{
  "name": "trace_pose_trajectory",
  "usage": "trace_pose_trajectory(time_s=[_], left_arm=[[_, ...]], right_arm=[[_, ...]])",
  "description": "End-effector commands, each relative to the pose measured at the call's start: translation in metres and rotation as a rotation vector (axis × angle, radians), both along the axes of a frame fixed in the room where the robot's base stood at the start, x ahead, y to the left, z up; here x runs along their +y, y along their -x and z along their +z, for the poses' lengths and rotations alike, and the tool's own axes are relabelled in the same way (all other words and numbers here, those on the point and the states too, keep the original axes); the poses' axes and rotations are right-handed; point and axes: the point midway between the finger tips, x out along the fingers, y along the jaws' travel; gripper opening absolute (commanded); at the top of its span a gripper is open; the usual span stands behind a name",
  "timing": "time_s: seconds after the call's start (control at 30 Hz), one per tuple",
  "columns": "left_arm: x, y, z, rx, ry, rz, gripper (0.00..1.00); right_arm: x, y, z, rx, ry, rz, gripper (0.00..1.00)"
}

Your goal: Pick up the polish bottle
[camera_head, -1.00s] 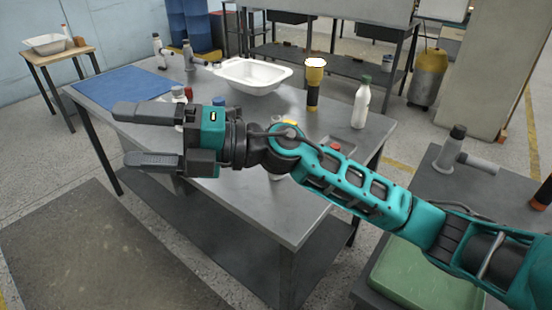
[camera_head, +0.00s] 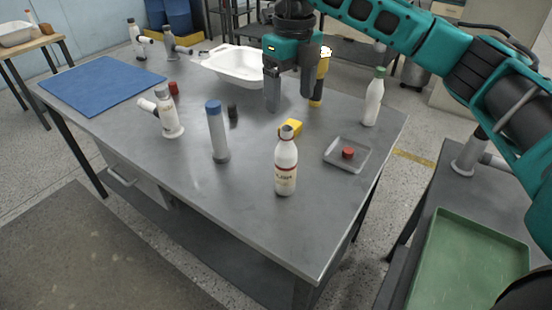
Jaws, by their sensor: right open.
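A white bottle (camera_head: 286,170) with a brownish cap and a red-marked label stands upright near the front of the metal table (camera_head: 250,225). Its label is too small to read surely, but it may be the polish bottle. A white bottle with a green cap (camera_head: 373,100) stands at the table's right, and a grey bottle with a blue cap (camera_head: 217,135) stands left of the labelled one. My right gripper (camera_head: 289,103) points down, open and empty, behind the labelled bottle and apart from it. My left gripper is not in view.
A yellow block (camera_head: 291,128) lies just behind the labelled bottle. A small grey tray (camera_head: 333,160) with a red cap (camera_head: 348,153) is to its right. A white basin (camera_head: 225,62), a yellow-black flashlight (camera_head: 318,85) and a blue mat (camera_head: 95,85) are farther back. The front table area is clear.

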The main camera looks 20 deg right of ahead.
Motion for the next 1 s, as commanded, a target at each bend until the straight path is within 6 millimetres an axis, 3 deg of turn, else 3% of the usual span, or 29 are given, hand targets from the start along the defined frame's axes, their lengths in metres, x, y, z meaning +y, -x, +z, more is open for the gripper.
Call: trace_pose_trajectory(time_s=[0.4, 0.57, 0.83, 1.0], left_arm=[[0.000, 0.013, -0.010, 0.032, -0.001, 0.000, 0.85], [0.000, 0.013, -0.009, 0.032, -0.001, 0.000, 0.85], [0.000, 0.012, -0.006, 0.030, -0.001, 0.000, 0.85], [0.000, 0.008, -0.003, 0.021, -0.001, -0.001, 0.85]], right_arm=[[0.002, 0.001, -0.067, 0.004, 0.001, 0.001, 0.81], [0.002, 0.001, -0.077, 0.002, 0.001, 0.001, 0.81], [0.006, 0.000, -0.115, 0.004, 0.000, 0.001, 0.81], [0.006, 0.000, -0.127, 0.001, -0.001, 0.002, 0.81]])
